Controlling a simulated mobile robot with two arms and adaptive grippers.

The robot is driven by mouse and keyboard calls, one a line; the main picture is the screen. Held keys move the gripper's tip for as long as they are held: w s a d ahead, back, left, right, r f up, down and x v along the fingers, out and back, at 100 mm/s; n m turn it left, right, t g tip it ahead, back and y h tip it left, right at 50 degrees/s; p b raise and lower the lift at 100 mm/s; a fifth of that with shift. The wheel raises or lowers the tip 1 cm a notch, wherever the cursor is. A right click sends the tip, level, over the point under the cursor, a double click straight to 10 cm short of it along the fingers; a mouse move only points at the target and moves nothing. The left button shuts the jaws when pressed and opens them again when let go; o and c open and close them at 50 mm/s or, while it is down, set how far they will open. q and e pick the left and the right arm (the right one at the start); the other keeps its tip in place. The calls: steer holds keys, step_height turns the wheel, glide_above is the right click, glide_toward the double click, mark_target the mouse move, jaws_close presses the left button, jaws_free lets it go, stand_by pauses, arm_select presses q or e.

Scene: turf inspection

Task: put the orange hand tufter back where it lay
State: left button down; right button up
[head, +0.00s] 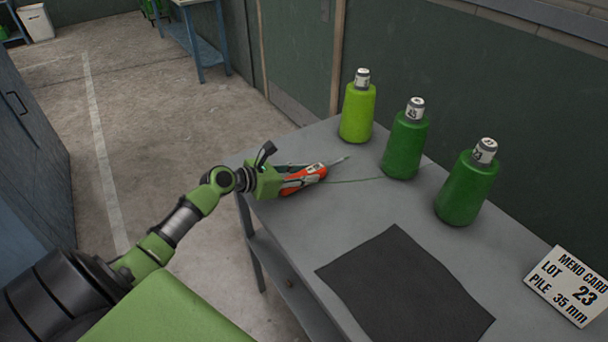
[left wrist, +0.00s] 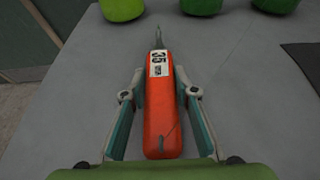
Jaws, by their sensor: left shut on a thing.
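The orange hand tufter (head: 312,174) is at the left end of the grey table (head: 300,235), its thin metal needle pointing right. My left gripper (head: 290,180) is shut on it. In the left wrist view the tufter (left wrist: 162,115) lies lengthwise between the two fingers (left wrist: 160,92), needle away from me, with a white label reading 35. I cannot tell whether the tufter touches the tabletop. My right gripper is not in view.
Three green yarn cones, one light (head: 357,112) and two darker (head: 405,145) (head: 467,188), stand along the back. A dark mat (head: 405,290) lies in front. The mend card (head: 568,285) reads LOT 23, PILE 35 mm. A thin green strand (head: 352,180) lies by the tufter.

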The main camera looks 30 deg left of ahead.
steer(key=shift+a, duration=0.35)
arm_select(q)
steer(key=c, duration=1.6)
jaws_free()
steer(key=shift+f, duration=0.2)
steer(key=shift+r, duration=0.15)
steer(key=v, duration=1.2)
steer(key=shift+b, duration=0.3)
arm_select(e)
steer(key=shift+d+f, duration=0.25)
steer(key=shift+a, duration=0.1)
